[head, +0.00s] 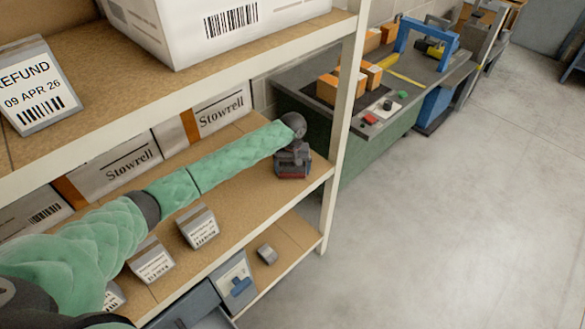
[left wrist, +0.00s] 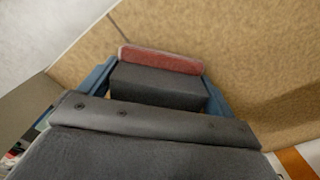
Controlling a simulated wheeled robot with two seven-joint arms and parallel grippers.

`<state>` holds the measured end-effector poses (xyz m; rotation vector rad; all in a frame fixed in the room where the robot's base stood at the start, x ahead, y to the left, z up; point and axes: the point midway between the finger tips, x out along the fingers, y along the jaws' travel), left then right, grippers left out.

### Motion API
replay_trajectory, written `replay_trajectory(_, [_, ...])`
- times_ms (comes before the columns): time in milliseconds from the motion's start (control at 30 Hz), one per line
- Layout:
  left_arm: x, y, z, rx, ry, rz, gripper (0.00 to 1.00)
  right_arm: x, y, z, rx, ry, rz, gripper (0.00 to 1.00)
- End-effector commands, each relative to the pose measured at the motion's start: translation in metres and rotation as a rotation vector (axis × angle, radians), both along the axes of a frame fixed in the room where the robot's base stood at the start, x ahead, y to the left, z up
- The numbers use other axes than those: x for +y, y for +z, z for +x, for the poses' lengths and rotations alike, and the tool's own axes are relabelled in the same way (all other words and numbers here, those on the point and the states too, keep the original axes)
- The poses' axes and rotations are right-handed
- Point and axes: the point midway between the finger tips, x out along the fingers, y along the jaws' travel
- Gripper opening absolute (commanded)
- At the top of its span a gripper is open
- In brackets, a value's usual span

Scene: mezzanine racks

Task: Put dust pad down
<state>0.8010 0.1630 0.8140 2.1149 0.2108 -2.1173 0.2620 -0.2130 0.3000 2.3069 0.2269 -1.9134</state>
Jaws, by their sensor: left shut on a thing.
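My left gripper (head: 292,162) is at the end of the green padded arm, low over the right end of the middle shelf (head: 240,195). It points down. It is shut on the dust pad (head: 293,175), a small dark piece with a red part. In the left wrist view, the pad's red edge (left wrist: 162,60) shows beyond a dark grey block, between blue fingers (left wrist: 97,76). The pad is over or on the tan board; I cannot tell whether it touches. My right gripper is not in view.
Stowrell boxes (head: 222,112) stand at the back of the shelf. A white shelf post (head: 342,120) rises just right of the gripper. Label holders (head: 198,227) line the front edge. A workbench (head: 330,110) with orange boxes stands beyond. Bare board lies around the gripper.

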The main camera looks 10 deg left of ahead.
Motion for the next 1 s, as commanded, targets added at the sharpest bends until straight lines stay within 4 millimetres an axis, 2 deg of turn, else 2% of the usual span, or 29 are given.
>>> replay_trajectory(33, [0.0,-0.001,0.0,0.001,0.0,0.0,0.69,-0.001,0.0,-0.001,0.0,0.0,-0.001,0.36])
replay_trajectory(67, [0.0,-0.002,0.0,0.001,0.0,0.0,0.92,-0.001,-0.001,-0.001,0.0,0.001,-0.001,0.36])
replay_trajectory(100, [0.0,-0.002,0.0,0.001,0.0,0.0,1.0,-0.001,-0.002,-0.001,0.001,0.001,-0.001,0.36])
replay_trajectory(367, [0.0,-0.001,0.0,0.0,0.0,0.0,1.0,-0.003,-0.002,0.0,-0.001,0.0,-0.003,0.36])
replay_trajectory(533, [0.0,0.011,0.001,-0.001,0.0,0.0,1.0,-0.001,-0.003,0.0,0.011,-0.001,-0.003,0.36])
replay_trajectory(633, [0.0,0.027,0.001,-0.003,0.0,0.0,1.0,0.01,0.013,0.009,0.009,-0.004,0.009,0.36])
replay_trajectory(1000, [0.0,0.095,0.001,-0.002,0.0,-0.002,1.0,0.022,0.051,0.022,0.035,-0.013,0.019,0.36])
